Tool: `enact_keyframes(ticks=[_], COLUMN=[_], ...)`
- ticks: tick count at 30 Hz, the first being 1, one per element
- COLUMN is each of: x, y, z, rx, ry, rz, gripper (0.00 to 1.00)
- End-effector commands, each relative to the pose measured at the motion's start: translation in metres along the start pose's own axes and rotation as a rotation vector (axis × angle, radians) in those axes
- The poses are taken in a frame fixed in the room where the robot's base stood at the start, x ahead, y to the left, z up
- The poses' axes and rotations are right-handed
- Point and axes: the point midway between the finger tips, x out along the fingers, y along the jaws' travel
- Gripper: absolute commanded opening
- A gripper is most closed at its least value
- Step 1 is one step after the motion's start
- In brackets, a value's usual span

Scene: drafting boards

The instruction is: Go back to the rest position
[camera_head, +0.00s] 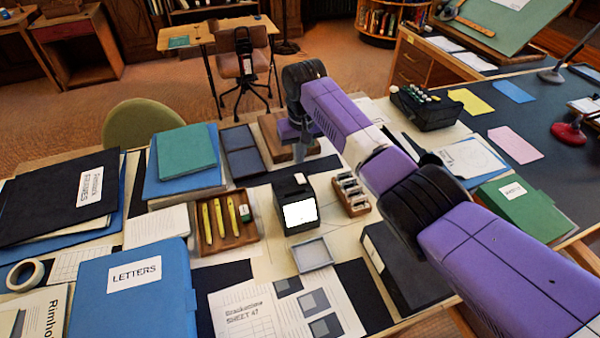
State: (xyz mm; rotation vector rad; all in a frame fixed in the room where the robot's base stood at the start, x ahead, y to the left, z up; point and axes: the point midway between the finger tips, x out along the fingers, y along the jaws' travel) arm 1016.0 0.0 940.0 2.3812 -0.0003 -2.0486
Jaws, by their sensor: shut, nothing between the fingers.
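My arm reaches in from the lower right, its purple links crossing over the desk. It bends at a black joint near the top middle and turns down behind the forearm. My gripper (299,152) is small and partly hidden there, pointing down, shut and empty. It appears in front of a brown wooden block (273,138) at the far side of the desk. I cannot tell its exact height above the desk.
Below the gripper stand a black box with a white face (299,213), a wooden tray (232,240) with yellow tools and a small rack (351,193). A blue LETTERS folder (135,295) lies front left, a black box file (400,270) under my arm. A green chair (143,122) stands behind.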

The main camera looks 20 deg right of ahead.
Motion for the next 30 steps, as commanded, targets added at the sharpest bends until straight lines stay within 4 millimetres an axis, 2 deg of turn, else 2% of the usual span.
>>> enact_keyframes(ticks=[1,6,22,26,30], x=[-0.007,-0.017,-0.016,-0.018,-0.042], y=[0.000,0.000,0.000,-0.002,-0.013], z=[-0.001,-0.003,-0.004,-0.021,-0.062], rx=[0.000,0.000,-0.004,-0.017,-0.052], ry=[0.000,0.000,0.006,0.077,0.251], rz=[-0.001,-0.001,-0.002,-0.009,-0.022], gripper=[0.00,0.00,0.00,0.00,0.00])
